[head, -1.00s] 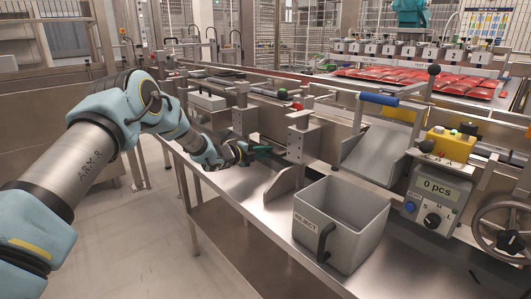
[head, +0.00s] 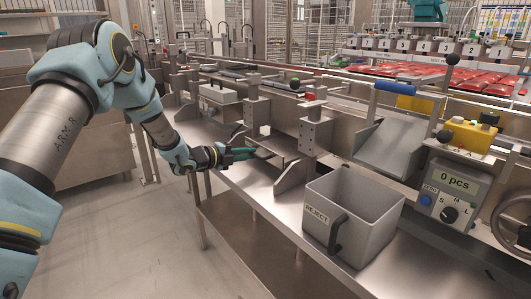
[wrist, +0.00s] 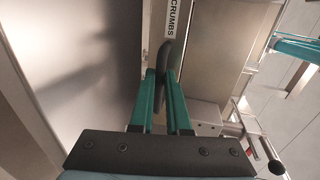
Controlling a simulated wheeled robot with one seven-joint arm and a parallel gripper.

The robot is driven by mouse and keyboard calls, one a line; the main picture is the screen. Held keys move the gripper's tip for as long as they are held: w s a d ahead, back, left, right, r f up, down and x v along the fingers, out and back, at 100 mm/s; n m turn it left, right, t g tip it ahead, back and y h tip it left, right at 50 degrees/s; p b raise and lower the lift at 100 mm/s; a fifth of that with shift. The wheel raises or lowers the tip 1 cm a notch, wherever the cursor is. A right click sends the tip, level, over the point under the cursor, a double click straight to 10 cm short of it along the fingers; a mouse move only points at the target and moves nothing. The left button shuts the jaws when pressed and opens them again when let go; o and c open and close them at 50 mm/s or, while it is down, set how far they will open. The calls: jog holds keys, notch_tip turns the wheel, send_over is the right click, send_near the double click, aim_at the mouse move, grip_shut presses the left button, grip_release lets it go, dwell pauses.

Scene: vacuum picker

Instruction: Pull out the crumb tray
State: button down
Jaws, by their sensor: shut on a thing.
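The crumb tray (head: 284,146) shows in the head view as a flat metal sheet standing out over the bench between two posts. In the wrist view its white front strip (wrist: 171,18) reads "CRUMBS". A dark grey handle (wrist: 165,58) runs down from there between my fingers. My gripper (head: 246,153) has green fingers and is shut on this handle, above the bench's front edge. The fingertips also show in the wrist view (wrist: 165,78). The back part of the tray is hidden under the machine.
A grey bin marked REJECT (head: 375,228) stands on the bench to the right. An upright metal bracket (head: 291,178) is between it and the tray. The metal bench (head: 250,180) is bare below the tray. The floor in front of the bench is clear.

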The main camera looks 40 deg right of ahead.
jog(key=f+b+v, duration=0.1)
jog(key=f+v, duration=0.1)
jog(key=v, duration=0.8)
jog(key=shift+a+b, duration=0.15)
jog(key=shift+b, duration=0.2)
jog(key=shift+w+f, duration=0.1)
jog(key=c, duration=0.9)
grip_release()
jog(key=b+v, duration=0.1)
jog(key=v, duration=0.9)
jog(key=shift+a, duration=0.4)
